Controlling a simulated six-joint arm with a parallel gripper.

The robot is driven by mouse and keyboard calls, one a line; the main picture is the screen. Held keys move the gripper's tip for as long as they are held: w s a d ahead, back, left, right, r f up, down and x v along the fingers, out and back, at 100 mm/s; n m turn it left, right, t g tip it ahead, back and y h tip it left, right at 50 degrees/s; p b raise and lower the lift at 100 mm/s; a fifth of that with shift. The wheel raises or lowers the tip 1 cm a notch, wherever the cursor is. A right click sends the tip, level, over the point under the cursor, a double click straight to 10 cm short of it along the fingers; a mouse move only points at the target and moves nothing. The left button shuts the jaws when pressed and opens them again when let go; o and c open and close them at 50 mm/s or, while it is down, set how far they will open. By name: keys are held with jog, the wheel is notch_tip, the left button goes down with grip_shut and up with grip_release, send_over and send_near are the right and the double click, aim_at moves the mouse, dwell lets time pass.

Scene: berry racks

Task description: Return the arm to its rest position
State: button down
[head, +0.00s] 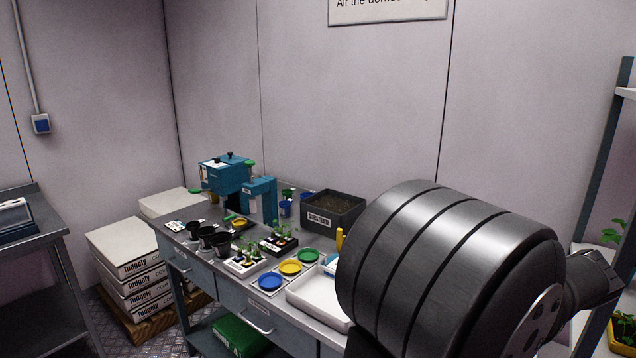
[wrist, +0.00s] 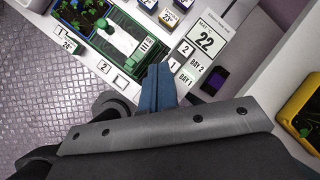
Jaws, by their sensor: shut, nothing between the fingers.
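My gripper (wrist: 158,75) shows in the wrist view as blue fingers pressed together, with nothing between them. I cannot tell whether the fingertips touch anything. In the head view my dark arm fills the lower right, and the gripper itself does not show there.
A bench holds a blue machine (head: 224,174), black pots (head: 221,245), coloured dishes (head: 290,268), a white tray (head: 318,297) and a dark soil box (head: 331,212). A rack (head: 612,150) stands at right. A yellow tray (wrist: 300,112) shows right of my gripper.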

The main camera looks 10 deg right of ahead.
jog(key=shift+w+d+f+n+t, duration=0.25)
jog(key=shift+d+n+t, duration=0.15)
jog(key=shift+n, duration=0.5)
jog(key=c, duration=1.3)
grip_release()
jog(key=o, duration=0.4)
jog(key=shift+w+a+n, duration=0.15)
jog(key=shift+w+n, duration=0.1)
jog(key=shift+n, duration=0.05)
jog(key=o, duration=0.9)
jog(key=w+a+r+n+g, duration=0.1)
jog(key=w+a+n+g, duration=0.1)
jog(key=w+a+n, duration=0.3)
jog(key=w+n, duration=0.3)
jog(key=n, duration=0.1)
jog(key=shift+w+a+r+y, duration=0.3)
jog(key=shift+w+a+r, duration=0.05)
jog(key=w+a+r+n+g+h, duration=0.25)
jog(key=w+a+r+n, duration=0.35)
jog(key=w+a+n, duration=0.65)
jog(key=w+d+f+n, duration=0.1)
jog(key=d+f, duration=0.4)
jog(key=f, duration=0.4)
jog(key=shift+w+d+f, duration=0.15)
jog(key=shift+w+f, duration=0.05)
jog(key=shift+w, duration=0.1)
